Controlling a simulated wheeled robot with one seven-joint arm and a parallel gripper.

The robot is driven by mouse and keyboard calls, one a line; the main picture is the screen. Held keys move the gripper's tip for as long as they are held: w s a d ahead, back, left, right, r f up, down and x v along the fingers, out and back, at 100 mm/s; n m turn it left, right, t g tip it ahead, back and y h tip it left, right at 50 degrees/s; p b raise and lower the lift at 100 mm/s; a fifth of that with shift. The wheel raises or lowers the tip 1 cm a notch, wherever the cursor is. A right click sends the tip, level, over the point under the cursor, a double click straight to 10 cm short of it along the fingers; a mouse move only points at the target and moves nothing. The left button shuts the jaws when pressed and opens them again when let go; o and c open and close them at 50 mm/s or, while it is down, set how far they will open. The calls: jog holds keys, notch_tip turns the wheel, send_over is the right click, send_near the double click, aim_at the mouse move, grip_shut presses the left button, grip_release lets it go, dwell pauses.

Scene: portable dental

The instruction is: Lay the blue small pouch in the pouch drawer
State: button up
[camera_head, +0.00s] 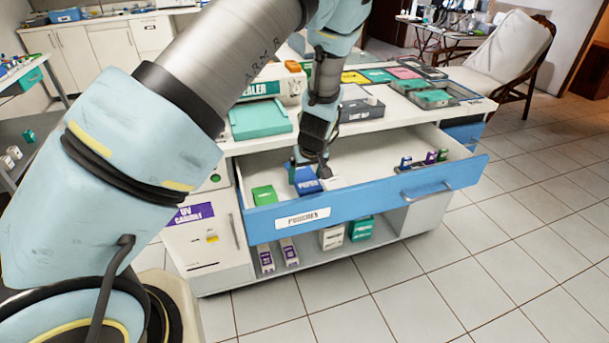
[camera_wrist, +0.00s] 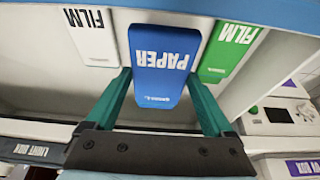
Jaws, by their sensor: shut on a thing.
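The blue small pouch (camera_head: 307,182), marked PAPER in the wrist view (camera_wrist: 158,75), is between the two green fingers of my gripper (camera_head: 316,165). The fingers (camera_wrist: 160,80) are shut on its sides. The open pouch drawer (camera_head: 400,200) has a blue front with a POUCHES label and a pale inside. The pouch is within the drawer's outline, towards its left end. I cannot tell whether its underside touches the drawer floor.
A green FILM pouch (camera_head: 264,195) lies in the drawer left of the blue one. A white FILM pouch (camera_wrist: 92,35) is on its other side. Small bottles (camera_head: 430,157) stand at the drawer's right end. The counter above carries a teal box (camera_head: 260,118) and trays (camera_head: 435,97).

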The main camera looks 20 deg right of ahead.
jog(key=shift+f+b, duration=2.25)
jog(key=shift+f, duration=1.2)
jog(key=shift+s+f, duration=0.1)
jog(key=o, duration=1.1)
jog(key=shift+o, duration=0.2)
jog(key=b+v, duration=0.1)
jog(key=v, duration=0.9)
jog(key=shift+s+r+b, duration=0.1)
jog(key=shift+r+b, duration=0.3)
